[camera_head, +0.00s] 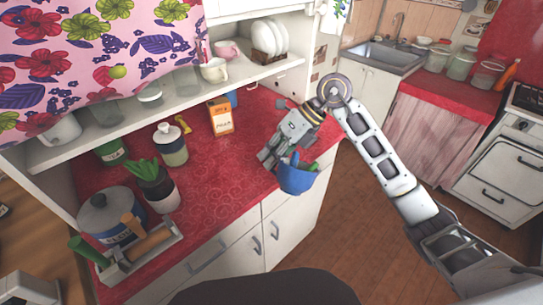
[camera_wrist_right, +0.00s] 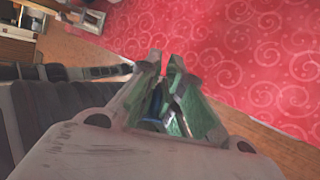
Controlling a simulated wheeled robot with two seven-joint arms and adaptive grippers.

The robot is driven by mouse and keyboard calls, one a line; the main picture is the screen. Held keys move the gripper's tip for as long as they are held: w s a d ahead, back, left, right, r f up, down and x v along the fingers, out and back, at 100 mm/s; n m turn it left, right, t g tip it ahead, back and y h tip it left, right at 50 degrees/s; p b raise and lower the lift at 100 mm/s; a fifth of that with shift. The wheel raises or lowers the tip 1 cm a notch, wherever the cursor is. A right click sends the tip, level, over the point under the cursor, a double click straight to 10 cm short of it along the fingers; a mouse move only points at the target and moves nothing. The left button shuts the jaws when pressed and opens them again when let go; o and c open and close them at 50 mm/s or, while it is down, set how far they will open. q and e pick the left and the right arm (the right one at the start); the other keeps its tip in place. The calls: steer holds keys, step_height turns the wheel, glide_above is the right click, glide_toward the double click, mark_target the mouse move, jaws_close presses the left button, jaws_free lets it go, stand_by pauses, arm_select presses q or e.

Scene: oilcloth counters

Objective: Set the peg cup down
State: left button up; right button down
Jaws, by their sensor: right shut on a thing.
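The peg cup (camera_head: 297,179) is a blue cup with green and other coloured pegs showing at its rim. It is at the front edge of the red counter (camera_head: 222,172) in the head view, roughly upright. My right gripper (camera_head: 275,158) reaches down to its rim from above and is shut on it. In the right wrist view the fingertips (camera_wrist_right: 168,66) are close together, with green and blue parts visible between the fingers. Whether the cup's base touches the counter or hangs just off its edge cannot be told. My left gripper is not in view.
An orange and white carton (camera_head: 221,117), a lidded jar (camera_head: 171,145) and a potted plant (camera_head: 157,187) stand on the counter. The red top between plant and cup is clear.

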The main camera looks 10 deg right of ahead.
steer(key=shift+w+a+f+n+g+h, duration=0.15)
steer(key=shift+w+a+f+n+g, duration=0.4)
steer(key=shift+w+a+f+n, duration=0.35)
steer(key=shift+w+a+f+n+g+h, duration=0.2)
steer(key=shift+w+a+f+n+g, duration=0.4)
steer(key=shift+f, duration=0.45)
steer(key=shift+w+a+f+n+g+h, duration=0.15)
steer(key=shift+w+a+f+n+g, duration=0.3)
steer(key=shift+w+a+f+n, duration=0.4)
steer(key=shift+d+f, duration=0.1)
